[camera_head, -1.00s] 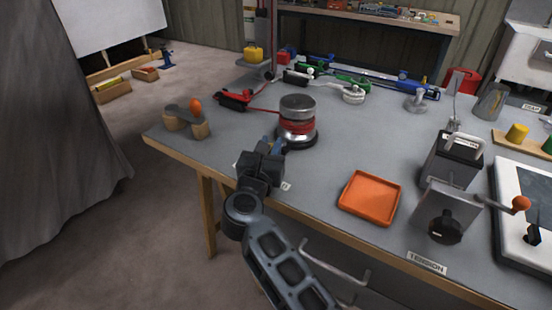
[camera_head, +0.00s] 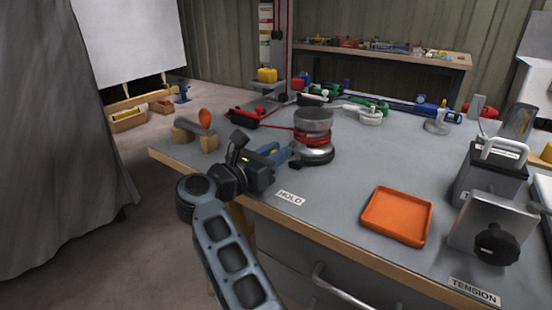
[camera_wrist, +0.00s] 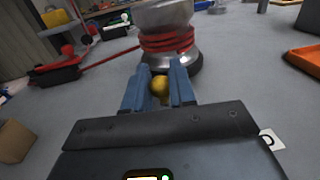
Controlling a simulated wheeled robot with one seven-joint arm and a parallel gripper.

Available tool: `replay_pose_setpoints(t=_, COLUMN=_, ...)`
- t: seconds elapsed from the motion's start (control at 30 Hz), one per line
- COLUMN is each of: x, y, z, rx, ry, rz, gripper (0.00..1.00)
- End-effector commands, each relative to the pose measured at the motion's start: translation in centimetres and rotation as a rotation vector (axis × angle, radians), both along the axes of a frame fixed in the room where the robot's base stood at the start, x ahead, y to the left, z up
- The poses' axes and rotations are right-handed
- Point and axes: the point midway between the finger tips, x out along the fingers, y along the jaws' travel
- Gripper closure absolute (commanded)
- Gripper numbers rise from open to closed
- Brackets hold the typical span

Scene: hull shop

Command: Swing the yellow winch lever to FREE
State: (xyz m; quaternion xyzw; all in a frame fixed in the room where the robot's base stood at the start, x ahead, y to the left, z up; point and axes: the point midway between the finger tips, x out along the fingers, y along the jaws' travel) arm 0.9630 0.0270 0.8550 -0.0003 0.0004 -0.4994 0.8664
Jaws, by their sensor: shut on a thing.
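The winch (camera_head: 315,128) is a silver drum wrapped with red rope on a dark round base, on the grey bench. My gripper (camera_head: 284,152) is at its front left, low over the bench. In the wrist view, a round yellow knob, the visible part of the winch lever (camera_wrist: 160,86), sits between my blue fingers (camera_wrist: 160,80), which are shut on it. The rest of the lever is hidden. A white HOLD label (camera_head: 290,198) lies on the bench to the right of my gripper. I see no FREE label.
An orange tray (camera_head: 397,216) lies to the right. An orange-topped part on wooden blocks (camera_head: 196,135) is left of my gripper. Red rope runs to a red clamp (camera_head: 243,118).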

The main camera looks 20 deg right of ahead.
Motion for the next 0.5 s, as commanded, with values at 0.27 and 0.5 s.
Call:
replay_pose_setpoints(t=0.27, x=0.12, y=-0.02, z=0.40, rx=-0.001, ry=-0.005, rz=0.001, gripper=1.00)
replay_pose_setpoints(t=0.5, x=0.09, y=0.00, z=0.31, rx=-0.001, ry=-0.004, rz=0.001, gripper=0.57)
